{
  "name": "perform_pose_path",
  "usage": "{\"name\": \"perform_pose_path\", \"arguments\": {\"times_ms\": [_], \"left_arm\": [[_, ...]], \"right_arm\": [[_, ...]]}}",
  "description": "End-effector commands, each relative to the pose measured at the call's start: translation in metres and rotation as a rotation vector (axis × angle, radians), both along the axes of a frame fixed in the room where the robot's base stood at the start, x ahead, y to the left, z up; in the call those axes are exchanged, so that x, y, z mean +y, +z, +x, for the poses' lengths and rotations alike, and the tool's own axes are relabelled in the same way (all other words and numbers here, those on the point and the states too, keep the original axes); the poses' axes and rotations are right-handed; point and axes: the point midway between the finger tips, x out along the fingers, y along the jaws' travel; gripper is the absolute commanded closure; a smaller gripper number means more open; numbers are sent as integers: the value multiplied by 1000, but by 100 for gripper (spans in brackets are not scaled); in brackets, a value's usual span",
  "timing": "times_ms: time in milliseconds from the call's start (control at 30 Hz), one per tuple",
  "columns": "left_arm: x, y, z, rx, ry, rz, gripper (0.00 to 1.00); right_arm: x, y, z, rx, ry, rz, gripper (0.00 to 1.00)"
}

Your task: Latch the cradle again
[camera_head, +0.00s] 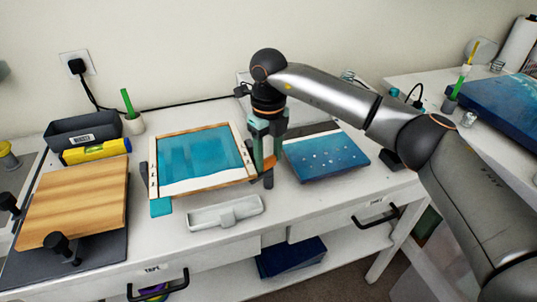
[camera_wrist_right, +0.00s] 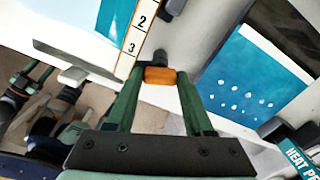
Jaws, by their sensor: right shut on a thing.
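The cradle seems to be the pale wood-edged frame (camera_head: 153,178) around a blue and white panel on the bench; its numbered edge (camera_wrist_right: 137,40) shows in the wrist view. My right gripper (camera_head: 264,166) points down at the frame's right edge. In the wrist view, the right gripper (camera_wrist_right: 160,78) is shut on a small orange block (camera_wrist_right: 160,75), which looks like a latch handle. A dark round part (camera_wrist_right: 160,56) sits just beyond the block. Whether the latch is engaged cannot be told. My left gripper is not in view.
A blue panel with white dots (camera_head: 327,159) lies just right of the gripper. A white trough (camera_head: 225,212) stands in front of the frame. A wooden board (camera_head: 75,200) with black clamps is at left, and a yellow level (camera_head: 97,152) lies behind it.

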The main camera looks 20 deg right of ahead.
Motion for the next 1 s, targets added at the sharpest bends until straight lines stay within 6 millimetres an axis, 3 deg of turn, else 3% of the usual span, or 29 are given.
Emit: {"name": "perform_pose_path", "arguments": {"times_ms": [500, 1000], "left_arm": [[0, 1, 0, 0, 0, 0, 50], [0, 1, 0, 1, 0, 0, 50]], "right_arm": [[0, 1, 0, -1, -330, 0, 100], [0, 1, 0, -2, -390, 1, 100]]}}
